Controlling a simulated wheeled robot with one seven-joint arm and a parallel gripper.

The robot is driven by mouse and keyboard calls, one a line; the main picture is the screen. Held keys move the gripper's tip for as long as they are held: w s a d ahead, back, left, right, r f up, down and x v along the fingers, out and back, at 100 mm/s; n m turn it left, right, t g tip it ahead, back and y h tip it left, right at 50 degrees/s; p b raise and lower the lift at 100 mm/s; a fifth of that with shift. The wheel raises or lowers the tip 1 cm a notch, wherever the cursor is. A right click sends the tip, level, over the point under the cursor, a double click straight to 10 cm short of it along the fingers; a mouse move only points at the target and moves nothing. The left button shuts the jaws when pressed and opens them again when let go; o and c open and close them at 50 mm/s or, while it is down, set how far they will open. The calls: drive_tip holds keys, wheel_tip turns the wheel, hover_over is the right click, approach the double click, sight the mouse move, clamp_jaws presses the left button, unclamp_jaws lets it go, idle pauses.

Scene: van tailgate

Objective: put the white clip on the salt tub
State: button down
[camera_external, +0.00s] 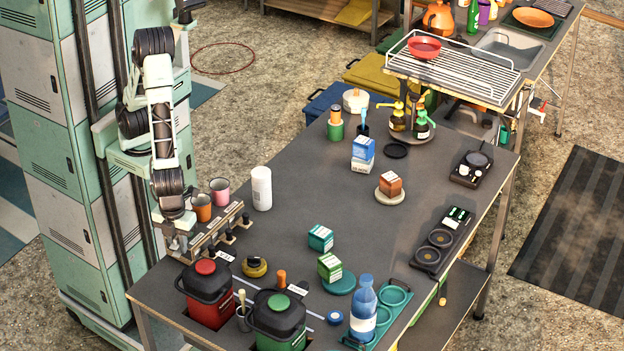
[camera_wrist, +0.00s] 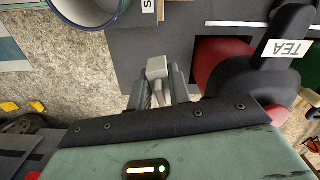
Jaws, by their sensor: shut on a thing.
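My gripper (camera_wrist: 160,92) is shut on a small whitish block, which looks like the white clip (camera_wrist: 157,67), between its fingertips in the wrist view. In the external view my gripper (camera_external: 180,246) is low at the table's left edge, by the rail; the clip cannot be made out there. A red tub with a black lid (camera_external: 208,284) stands just right of my gripper. Its label reads TEA in the wrist view (camera_wrist: 288,48). A second tub, with a green knob (camera_external: 280,318), stands to its right; its label is too small to read, so I cannot confirm it as the salt tub.
A rail with dark hooks (camera_external: 222,232) stands beside my gripper, with two mugs (camera_external: 203,208) behind it. A white cylinder (camera_external: 261,188) stands farther back. A yellow-and-black round item (camera_external: 255,266) and a grey cup (camera_external: 243,318) are near the tubs.

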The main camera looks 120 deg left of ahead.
drive_tip(key=w+a+r+n+p, duration=0.1)
drive_tip(key=a+r+n+p, duration=0.15)
drive_tip(key=a, duration=0.55)
drive_tip(key=w+a+r+n+p, duration=0.2)
drive_tip(key=a+r+n, duration=0.15)
drive_tip(key=a, duration=0.55)
drive_tip(key=w+a+r+n+p, duration=0.15)
drive_tip(key=a+n, duration=0.25)
drive_tip(key=a, duration=0.4)
drive_tip(key=s+a+r+n+p, duration=0.2)
drive_tip(key=a+n, duration=0.1)
drive_tip(key=a, duration=0.3)
drive_tip(key=s+a+r+n+p, duration=0.2)
drive_tip(key=s+a, duration=0.1)
drive_tip(key=a, duration=0.3)
drive_tip(key=p, duration=0.1)
hover_over(259, 171)
drive_tip(key=shift+n, duration=0.3)
wheel_tip(259, 171, down, 5)
drive_tip(key=shift+f+p, duration=0.4)
drive_tip(key=shift+f, duration=1.95)
drive_tip(key=shift+f, duration=0.15)
drive_tip(key=c, duration=1.3)
unclamp_jaws()
